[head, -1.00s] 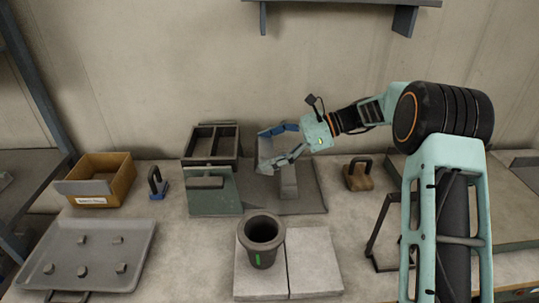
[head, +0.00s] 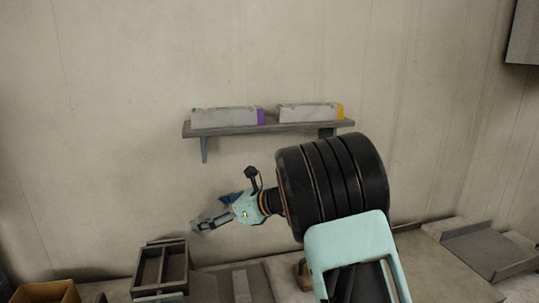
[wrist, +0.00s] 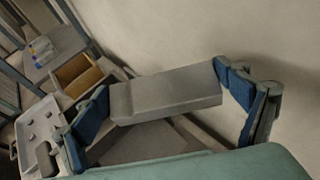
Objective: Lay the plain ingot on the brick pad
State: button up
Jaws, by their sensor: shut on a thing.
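In the wrist view a plain grey ingot (wrist: 165,92) lies crosswise between the blue pads of my gripper (wrist: 163,98), which is shut on it. In the head view my gripper (head: 210,212) is held above the back of the bench, in front of the wall. The ingot is hard to tell from the grey finger there. I cannot make out the brick pad in either current view; the front of the bench is outside the head view.
A wall shelf (head: 230,129) bears two grey blocks, one with a purple end (head: 225,116) and one with a yellow end (head: 308,112). A dark divided box (head: 161,268) stands below my gripper. A brown bin (wrist: 78,76) and a pale tray (wrist: 38,128) lie left.

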jog(key=w+d+r+m+t+h+p, duration=0.1)
jog(key=d+r+m+t+h, duration=0.15)
jog(key=d, duration=0.45)
jog(key=d+r+m+t+h+p, duration=0.1)
jog(key=d+m+t+h+p, duration=0.1)
jog(key=d+m+h, duration=0.3)
jog(key=w+d+r+m+t+h+p, duration=0.1)
jog(key=d+r+m+t, duration=0.15)
jog(key=d, duration=0.55)
jog(key=s+d+f+m+t+h+p, duration=0.1)
jog(key=s+d+m+h, duration=0.2)
jog(key=d, duration=0.6)
jog(key=shift+s+d+f+h+p, duration=0.25)
jog(key=shift+s+h, duration=0.2)
jog(key=shift+s, duration=0.45)
